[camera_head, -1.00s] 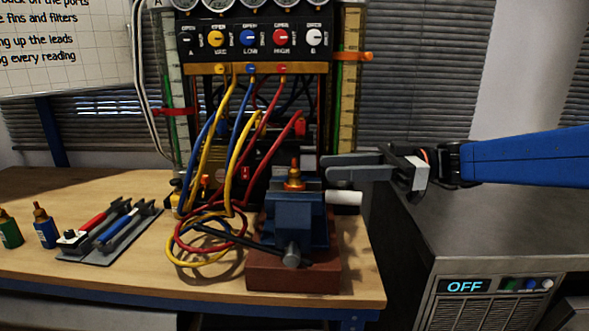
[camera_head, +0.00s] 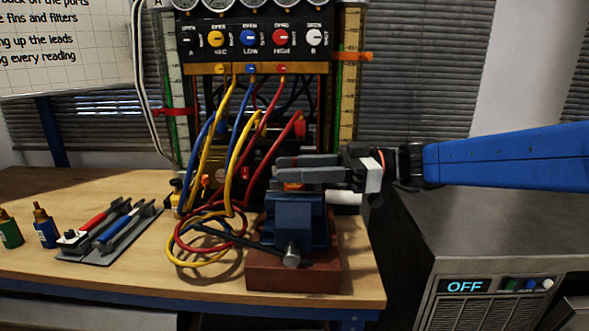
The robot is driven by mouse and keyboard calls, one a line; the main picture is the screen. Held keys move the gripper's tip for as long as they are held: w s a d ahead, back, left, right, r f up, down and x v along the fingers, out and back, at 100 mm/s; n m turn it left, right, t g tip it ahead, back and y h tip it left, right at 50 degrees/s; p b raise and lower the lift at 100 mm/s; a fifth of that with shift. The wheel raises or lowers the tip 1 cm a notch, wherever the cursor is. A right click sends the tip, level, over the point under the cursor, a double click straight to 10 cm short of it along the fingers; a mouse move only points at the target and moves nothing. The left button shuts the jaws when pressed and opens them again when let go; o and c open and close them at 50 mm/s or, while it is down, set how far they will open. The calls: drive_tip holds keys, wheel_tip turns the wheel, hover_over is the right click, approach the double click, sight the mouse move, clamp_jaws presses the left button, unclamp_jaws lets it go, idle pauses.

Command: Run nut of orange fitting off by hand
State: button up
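The orange fitting (camera_head: 293,187) stands upright in the jaws of the blue vise (camera_head: 295,215). Only a sliver of orange shows beneath my gripper's fingers; its nut and brass tip are hidden. My gripper (camera_head: 290,168) reaches in from the right, level, with its two grey fingers over the vise, one behind the other at the top of the fitting. I cannot tell whether the fingers touch the nut or stand apart from it.
The vise sits on a red-brown block (camera_head: 292,275) near the bench's right end. Red, blue and yellow hoses (camera_head: 205,250) loop close on its left, below the gauge panel (camera_head: 250,40). Tools lie on a grey mat (camera_head: 110,235) at left. A grey machine (camera_head: 490,235) reads OFF at right.

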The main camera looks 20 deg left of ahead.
clamp_jaws()
drive_tip(key=shift+n+g+h, duration=0.7)
drive_tip(key=shift+n+g, duration=0.3)
drive_tip(key=shift+g, duration=0.4)
drive_tip(key=shift+n+g+h, duration=1.2)
drive_tip(key=shift+n+g, duration=0.1)
drive_tip(key=shift+g, duration=0.3)
unclamp_jaws()
